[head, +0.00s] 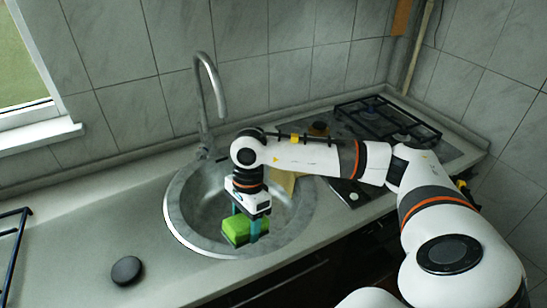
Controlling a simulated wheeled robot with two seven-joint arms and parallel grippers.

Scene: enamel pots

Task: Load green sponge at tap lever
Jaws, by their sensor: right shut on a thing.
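The green sponge (237,229) is over the near part of the round sink (181,228). My right gripper (247,226) points down with its teal fingers shut on the sponge. I cannot tell whether the sponge touches the sink. The tall curved tap (212,82) stands behind the sink, to the left of my right gripper. The tap lever (221,157) is low at the tap's base and is partly hard to make out. My left gripper is not in view.
A dark round object (127,270) lies on the counter at the front left. A black rack (14,250) stands at the left edge. A gas hob (385,120) is at the back right. A tan board (284,183) is partly hidden behind my right arm. The left counter is mostly clear.

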